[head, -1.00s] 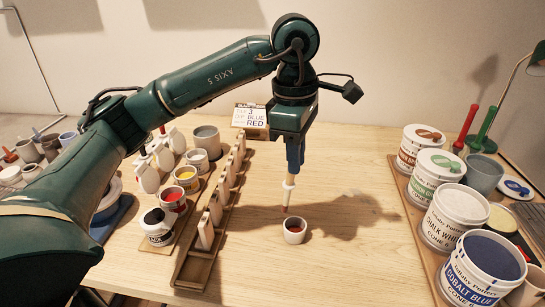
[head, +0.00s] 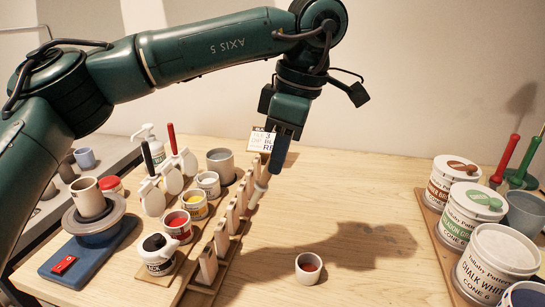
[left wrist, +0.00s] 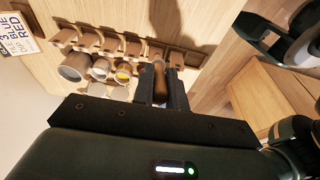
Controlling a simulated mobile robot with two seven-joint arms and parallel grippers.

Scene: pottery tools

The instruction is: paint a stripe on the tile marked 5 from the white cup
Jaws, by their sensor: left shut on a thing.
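No tile number is readable. In the left wrist view the handle (left wrist: 160,80) is between the fingers. The white paint cup (head: 208,184) stands left of the rack, beyond the yellow (head: 193,204), red (head: 178,226) and black (head: 158,253) cups. My right gripper is not in view.
A small cup with reddish-brown contents (head: 308,268) stands alone right of the rack. Large labelled tubs (head: 465,212) line the right side. A card (head: 262,140) stands at the back.

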